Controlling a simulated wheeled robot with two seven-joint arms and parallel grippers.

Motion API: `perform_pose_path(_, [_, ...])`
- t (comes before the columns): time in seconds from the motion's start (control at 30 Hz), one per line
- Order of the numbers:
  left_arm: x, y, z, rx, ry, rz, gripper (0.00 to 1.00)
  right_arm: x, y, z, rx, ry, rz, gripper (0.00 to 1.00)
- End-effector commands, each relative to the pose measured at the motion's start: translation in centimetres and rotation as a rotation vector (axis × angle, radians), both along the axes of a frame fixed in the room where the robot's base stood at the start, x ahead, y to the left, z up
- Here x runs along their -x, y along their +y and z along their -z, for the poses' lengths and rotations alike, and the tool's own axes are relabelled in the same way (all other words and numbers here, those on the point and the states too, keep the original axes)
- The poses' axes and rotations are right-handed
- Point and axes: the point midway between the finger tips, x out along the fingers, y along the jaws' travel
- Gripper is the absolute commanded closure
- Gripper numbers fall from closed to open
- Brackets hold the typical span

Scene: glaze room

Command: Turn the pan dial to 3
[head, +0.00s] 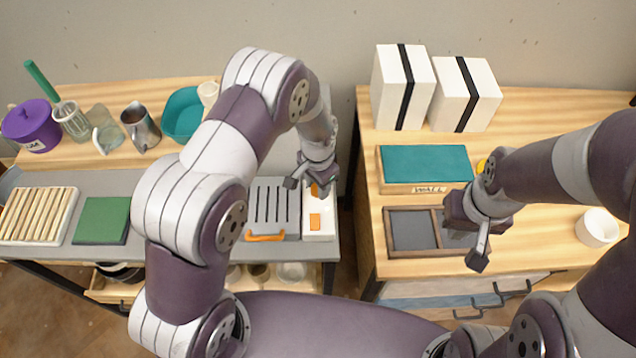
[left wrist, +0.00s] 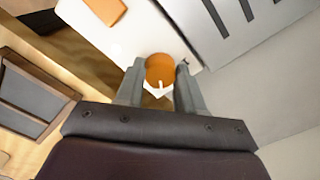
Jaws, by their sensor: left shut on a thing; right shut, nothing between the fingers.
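The pan dial is a round orange knob (left wrist: 160,69) with a white pointer mark on a white panel. In the left wrist view it sits between the two grey fingers of my left gripper (left wrist: 158,92), which is shut on it. In the head view the dial (head: 319,190) is mostly hidden by my left gripper (head: 306,184) at the top of the white panel (head: 322,232). No numbers around the dial can be read. My right gripper (head: 478,258) is shut and empty above the right table, by a dark framed tray.
Left of the panel is a grey slotted plate (head: 272,205) with an orange handle (head: 265,237). An orange block (head: 315,220) is on the panel. A gap separates the two tables. The framed tray (head: 388,235) and teal-topped box (head: 425,165) are on the right table.

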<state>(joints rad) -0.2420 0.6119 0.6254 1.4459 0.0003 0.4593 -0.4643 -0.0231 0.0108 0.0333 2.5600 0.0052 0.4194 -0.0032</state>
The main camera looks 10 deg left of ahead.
Motion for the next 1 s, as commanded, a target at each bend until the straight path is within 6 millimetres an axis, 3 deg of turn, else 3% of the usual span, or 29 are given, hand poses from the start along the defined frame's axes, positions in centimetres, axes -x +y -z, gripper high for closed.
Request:
perform_pose_path(0.5, [-0.20,0.00,-0.22,0.001,-0.005,0.343,0.93,0.00,0.00,0.07,0.000,0.000,0.000,1.00])
perform_pose_path(1.0, [-0.25,0.01,-0.26,0.000,-0.007,0.420,0.93,0.00,0.00,0.08,0.000,0.000,0.000,1.00])
